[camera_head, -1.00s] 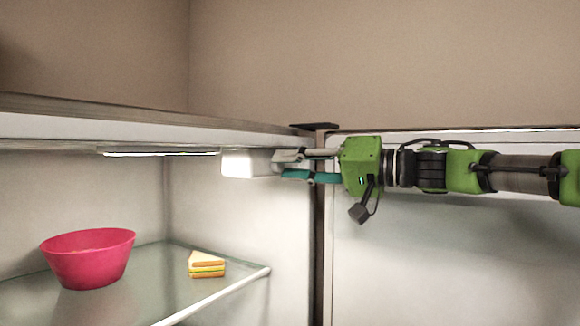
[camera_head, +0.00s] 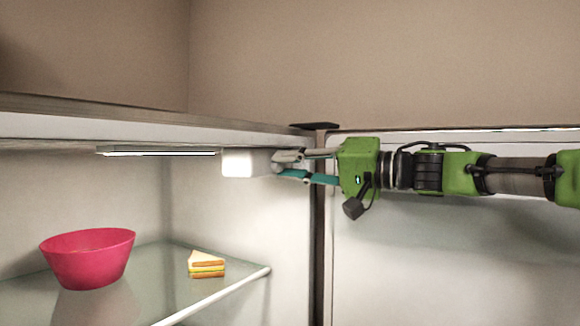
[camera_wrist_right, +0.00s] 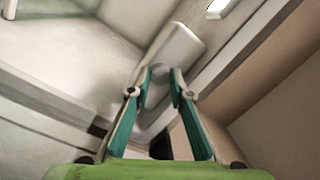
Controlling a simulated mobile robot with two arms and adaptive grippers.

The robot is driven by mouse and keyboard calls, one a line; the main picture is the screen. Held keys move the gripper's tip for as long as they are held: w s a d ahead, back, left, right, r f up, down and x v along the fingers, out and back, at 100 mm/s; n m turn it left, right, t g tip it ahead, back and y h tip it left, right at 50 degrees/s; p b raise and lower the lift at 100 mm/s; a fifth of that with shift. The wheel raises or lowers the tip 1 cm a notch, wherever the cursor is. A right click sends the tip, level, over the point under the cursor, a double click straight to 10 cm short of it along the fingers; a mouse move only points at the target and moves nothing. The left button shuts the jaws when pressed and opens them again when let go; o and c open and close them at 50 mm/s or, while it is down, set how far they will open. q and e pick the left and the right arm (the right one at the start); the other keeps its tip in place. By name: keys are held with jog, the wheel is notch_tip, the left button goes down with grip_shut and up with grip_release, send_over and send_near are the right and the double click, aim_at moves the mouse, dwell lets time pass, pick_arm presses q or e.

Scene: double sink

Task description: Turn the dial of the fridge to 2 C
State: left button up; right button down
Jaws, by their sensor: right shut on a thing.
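The fridge stands open, and a small white box (camera_head: 240,163) hangs under its ceiling near the right wall. In the wrist view the box (camera_wrist_right: 178,46) has a small round dial (camera_wrist_right: 161,71) on its near end. My right gripper (camera_head: 279,163) comes in from the right, and its fingertips meet the end of the box. In the wrist view my right gripper (camera_wrist_right: 162,83) has its two teal fingers closed around the dial, one on each side. No temperature marks can be read, so the dial's setting cannot be told. My left gripper is not in view.
A glass shelf (camera_head: 150,262) below holds a pink bowl (camera_head: 87,259) and a sandwich (camera_head: 206,265). A flat light panel (camera_head: 155,151) is left of the box. The open door (camera_head: 450,270) lies behind and below my right arm.

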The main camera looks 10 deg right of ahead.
jog(key=shift+f, duration=0.1)
jog(key=c, duration=2.1)
grip_release()
jog(key=v, duration=1.2)
